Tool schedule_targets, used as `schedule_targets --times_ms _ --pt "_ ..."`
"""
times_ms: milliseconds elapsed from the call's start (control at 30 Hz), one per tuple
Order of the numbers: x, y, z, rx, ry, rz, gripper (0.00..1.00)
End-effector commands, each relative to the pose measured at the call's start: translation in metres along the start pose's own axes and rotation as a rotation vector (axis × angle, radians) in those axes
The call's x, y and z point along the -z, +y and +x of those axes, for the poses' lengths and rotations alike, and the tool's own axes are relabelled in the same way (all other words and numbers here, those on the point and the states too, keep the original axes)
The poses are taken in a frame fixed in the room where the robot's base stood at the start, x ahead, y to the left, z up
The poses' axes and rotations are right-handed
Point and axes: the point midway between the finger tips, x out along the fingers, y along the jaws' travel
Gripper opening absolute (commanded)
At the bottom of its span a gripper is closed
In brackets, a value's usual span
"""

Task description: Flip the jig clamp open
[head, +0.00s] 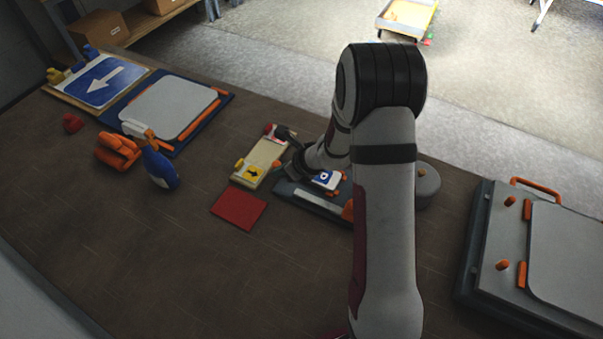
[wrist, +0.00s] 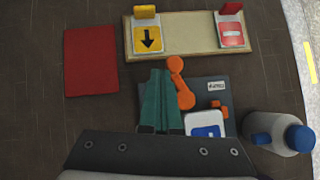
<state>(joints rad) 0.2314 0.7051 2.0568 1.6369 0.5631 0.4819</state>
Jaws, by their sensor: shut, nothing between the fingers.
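The jig is a dark plate (wrist: 212,93) below the pale board in the wrist view; it also shows in the head view (head: 315,203), partly behind my arm. Its orange clamp lever (wrist: 183,90) has a round knob at the top end and slants down beside my fingers. My palm hides the plate's lower part.
A pale board (wrist: 188,34) holds a yellow arrow sign and a red sign. A red square (wrist: 91,73) lies left.

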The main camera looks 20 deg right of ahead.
Motion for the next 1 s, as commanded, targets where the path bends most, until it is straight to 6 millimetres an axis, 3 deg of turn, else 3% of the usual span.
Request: schedule_targets --times_ms 133,267,500,700,1000 --pt "0.003 0.004 -0.006 0.0 -0.004 0.001 0.0" --pt "0.018 0.015 -0.026 0.001 -0.001 0.002 0.0" --pt "0.018 0.033 -0.082 0.004 -0.004 -0.002 0.0" --pt "0.016 0.043 -0.115 0.003 -0.003 0.0 0.0" --pt "0.016 0.047 -0.125 0.0 0.0 0.0 0.0"
